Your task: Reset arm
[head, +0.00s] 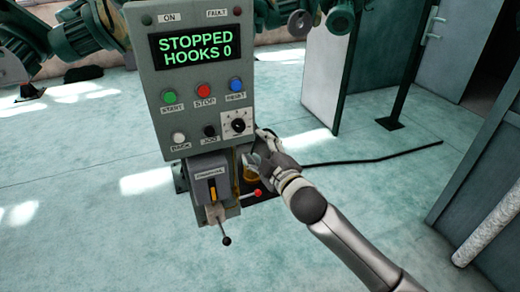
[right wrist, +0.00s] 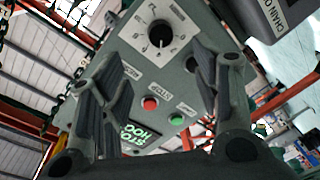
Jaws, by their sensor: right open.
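My right gripper (head: 259,148) is open beside the lower right edge of the grey control panel (head: 192,60), just below its rotary dial (head: 237,123). In the right wrist view its two fingers stand apart (right wrist: 152,80), with nothing held between them. The dial (right wrist: 160,35) shows beyond the fingers; I cannot tell whether a finger touches the panel. The panel's screen reads "STOPPED HOOKS 0". Below it is a grey box with a yellow slot (head: 212,190) and a black-knobbed lever (head: 225,239). A red-ended lever (head: 257,193) sits beside it. My left gripper is not in view.
Green motors (head: 85,32) hang at the top left and more at the top right. A black cable (head: 370,161) lies on the pale green floor, right of the panel. A dark post (head: 403,75) and cabinet doors stand at the right. The floor at left is clear.

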